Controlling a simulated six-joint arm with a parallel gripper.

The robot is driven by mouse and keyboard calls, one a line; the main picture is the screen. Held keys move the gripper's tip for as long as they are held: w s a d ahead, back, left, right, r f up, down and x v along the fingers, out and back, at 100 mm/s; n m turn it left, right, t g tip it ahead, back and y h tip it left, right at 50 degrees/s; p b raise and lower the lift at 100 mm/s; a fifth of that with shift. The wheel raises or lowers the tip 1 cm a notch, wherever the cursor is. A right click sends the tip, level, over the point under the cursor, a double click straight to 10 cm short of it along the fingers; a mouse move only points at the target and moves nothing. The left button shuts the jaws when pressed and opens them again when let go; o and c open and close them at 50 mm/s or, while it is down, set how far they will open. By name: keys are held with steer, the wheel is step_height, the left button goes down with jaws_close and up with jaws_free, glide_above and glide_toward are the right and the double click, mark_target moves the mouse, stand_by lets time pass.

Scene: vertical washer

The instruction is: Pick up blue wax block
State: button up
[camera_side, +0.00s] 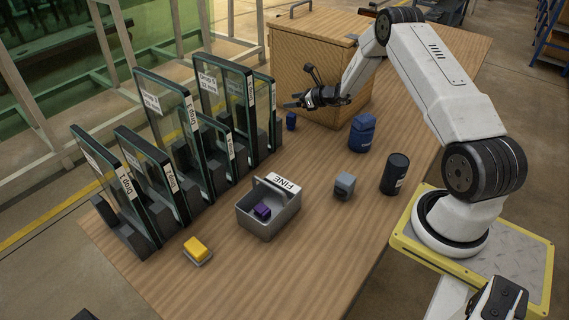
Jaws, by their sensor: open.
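A small dark blue block (291,121), which looks like the blue wax block, stands upright on the wooden table near the front left of the wooden box. My gripper (292,102) is open, with its dark fingers pointing left. In the side view it appears just above the small blue block, with a gap between them. I see nothing between the fingers. The exact depth between gripper and block is hard to tell from this one view.
Upright framed glass panels (170,187) line the table's left side. The wooden box (312,62) stands close behind my gripper. A blue container (362,133), grey block (344,186), black cylinder (395,173), grey caddy (272,228) holding a purple block, and yellow block (195,247) stand nearer.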

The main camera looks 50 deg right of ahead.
mark_target(295, 117)
steer(key=shift+f, duration=1.75)
steer(key=shift+f, duration=0.4)
steer(key=shift+w+f, duration=0.15)
steer(key=shift+f, duration=0.6)
steer(key=shift+w+f, duration=0.15)
steer(key=shift+f, duration=0.6)
steer(key=shift+x, duration=1.1)
steer(key=shift+a, duration=0.1)
jaws_close()
